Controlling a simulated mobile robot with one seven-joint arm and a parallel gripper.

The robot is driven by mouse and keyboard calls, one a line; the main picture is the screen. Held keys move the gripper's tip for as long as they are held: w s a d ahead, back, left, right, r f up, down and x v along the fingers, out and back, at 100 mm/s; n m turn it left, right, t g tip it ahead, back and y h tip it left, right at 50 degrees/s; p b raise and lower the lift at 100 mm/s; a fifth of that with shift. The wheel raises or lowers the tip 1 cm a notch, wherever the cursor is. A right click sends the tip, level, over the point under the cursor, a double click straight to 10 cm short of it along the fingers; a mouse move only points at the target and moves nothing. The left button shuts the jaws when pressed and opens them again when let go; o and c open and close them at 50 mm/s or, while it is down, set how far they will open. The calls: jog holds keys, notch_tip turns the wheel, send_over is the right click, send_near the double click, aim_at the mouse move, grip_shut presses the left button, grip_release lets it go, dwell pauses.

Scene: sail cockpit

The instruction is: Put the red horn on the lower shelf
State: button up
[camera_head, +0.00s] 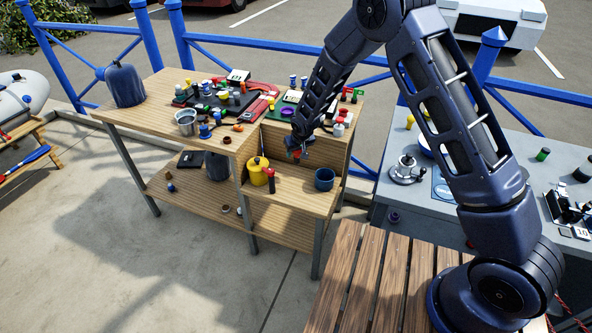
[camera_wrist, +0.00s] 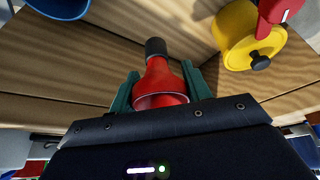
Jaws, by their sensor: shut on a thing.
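The red horn (camera_wrist: 160,78) has a flared red bell and a black end, and sits between the two teal fingers of my gripper (camera_wrist: 158,90) in the wrist view. My gripper is shut on it, with the black end pointing away from the wrist. In the head view my gripper (camera_head: 298,149) hangs over the step-down shelf (camera_head: 290,196) at the right of the wooden bench, and the horn shows only as a small red patch. The lower shelf (camera_head: 190,205) runs beneath the bench top. I cannot tell whether the horn touches any surface.
On the step-down shelf stand a yellow pot (camera_head: 257,171), a red-and-black item (camera_head: 270,180) and a blue cup (camera_head: 324,179). The bench top (camera_head: 160,96) is crowded with small objects. The lower shelf holds a dark container (camera_head: 216,166) and several small items, with bare wood between.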

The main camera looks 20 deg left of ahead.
notch_tip(320, 180, down, 10)
jog(key=shift+r, duration=0.15)
dwell(0.4)
jog(key=o, duration=1)
jog(key=shift+o, duration=0.2)
jog(key=v, duration=1.2)
jog(key=shift+d, duration=0.1)
